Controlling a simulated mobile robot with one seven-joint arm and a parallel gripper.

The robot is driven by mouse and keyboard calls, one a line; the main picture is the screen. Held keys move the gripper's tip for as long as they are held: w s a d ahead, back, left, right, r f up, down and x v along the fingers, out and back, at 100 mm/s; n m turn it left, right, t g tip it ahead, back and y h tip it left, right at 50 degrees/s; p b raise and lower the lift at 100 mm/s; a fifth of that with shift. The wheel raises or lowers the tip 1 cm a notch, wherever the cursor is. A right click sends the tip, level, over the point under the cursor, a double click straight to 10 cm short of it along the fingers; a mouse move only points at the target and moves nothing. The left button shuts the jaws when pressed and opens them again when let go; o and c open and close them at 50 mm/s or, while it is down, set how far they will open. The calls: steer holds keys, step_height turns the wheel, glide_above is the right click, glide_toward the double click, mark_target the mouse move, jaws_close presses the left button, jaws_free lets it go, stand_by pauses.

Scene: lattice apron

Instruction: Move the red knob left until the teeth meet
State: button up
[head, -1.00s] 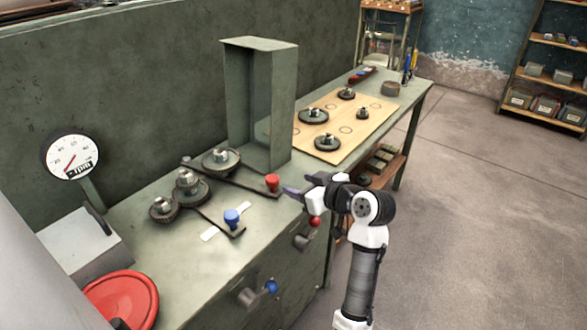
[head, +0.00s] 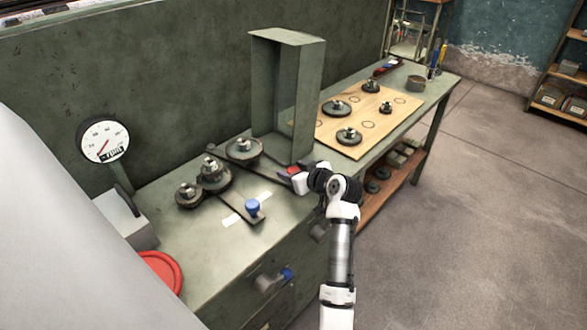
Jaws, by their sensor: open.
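The red knob (head: 293,170) sits at the right end of a dark lever on the green bench. My gripper (head: 289,176) is open at the knob, its dark fingers partly covering it. I cannot tell whether they touch it. A dark gear (head: 243,149) rides on that lever. A middle gear (head: 214,178) and a front-left gear (head: 188,196) stand to its left. Whether the lever's gear meshes with the middle gear is too small to tell. A blue knob (head: 252,206) sits on a second lever in front.
A tall green open-sided housing (head: 288,95) stands just behind the red knob. A wooden board (head: 368,118) with several gears lies to the right. A dial gauge (head: 104,142) and red wheel (head: 160,271) are at left. The bench front (head: 190,260) is clear.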

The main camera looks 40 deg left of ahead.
steer(key=shift+a, duration=0.1)
jaws_close()
stand_by(0.3)
